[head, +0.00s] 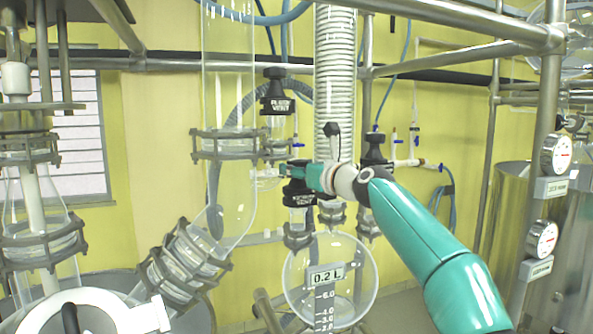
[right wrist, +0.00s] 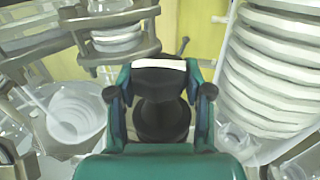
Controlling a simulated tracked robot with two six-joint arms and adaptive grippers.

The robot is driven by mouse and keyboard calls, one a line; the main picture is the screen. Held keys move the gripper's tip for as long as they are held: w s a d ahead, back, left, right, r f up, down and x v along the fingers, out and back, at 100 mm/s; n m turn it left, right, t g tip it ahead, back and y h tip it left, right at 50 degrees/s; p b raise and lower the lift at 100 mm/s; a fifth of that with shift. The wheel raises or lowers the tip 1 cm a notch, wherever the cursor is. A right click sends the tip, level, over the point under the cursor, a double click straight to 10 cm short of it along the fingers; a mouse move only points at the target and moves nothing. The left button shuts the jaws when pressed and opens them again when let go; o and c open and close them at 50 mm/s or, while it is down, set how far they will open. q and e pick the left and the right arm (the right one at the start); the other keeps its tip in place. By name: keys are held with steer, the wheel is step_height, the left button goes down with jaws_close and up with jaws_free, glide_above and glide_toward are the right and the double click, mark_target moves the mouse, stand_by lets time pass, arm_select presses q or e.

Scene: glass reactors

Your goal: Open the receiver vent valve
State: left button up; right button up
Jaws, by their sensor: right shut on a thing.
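A black valve knob (head: 298,196) with white lettering, of which "VENT" can be made out, sits above the round glass receiver (head: 330,250) with its "0.2 L" display. My right gripper (head: 290,172) reaches it from the right and is shut on it. In the right wrist view the black knob (right wrist: 158,78), with a white band on top, sits between the two teal and dark fingers of my right gripper (right wrist: 160,98). The fingers hide part of the knob. I cannot tell how far it is turned. My left gripper is not in view.
Another black vent knob (head: 277,98) stands above and left, and a third dark knob (head: 375,150) to the right. A glass column (head: 229,90) and steel frame bars (head: 460,58) crowd the space.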

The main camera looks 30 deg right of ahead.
steer(key=shift+n+y, duration=1)
steer(key=shift+y, duration=0.5)
steer(key=o, duration=0.9)
steer(key=shift+s, duration=0.1)
steer(key=s, duration=0.3)
steer(key=s+d, duration=0.1)
steer(key=s, duration=0.3)
steer(key=s+d, duration=0.1)
steer(key=s, duration=0.3)
steer(key=shift+s+d+f, duration=0.1)
steer(key=shift+s+d, duration=0.1)
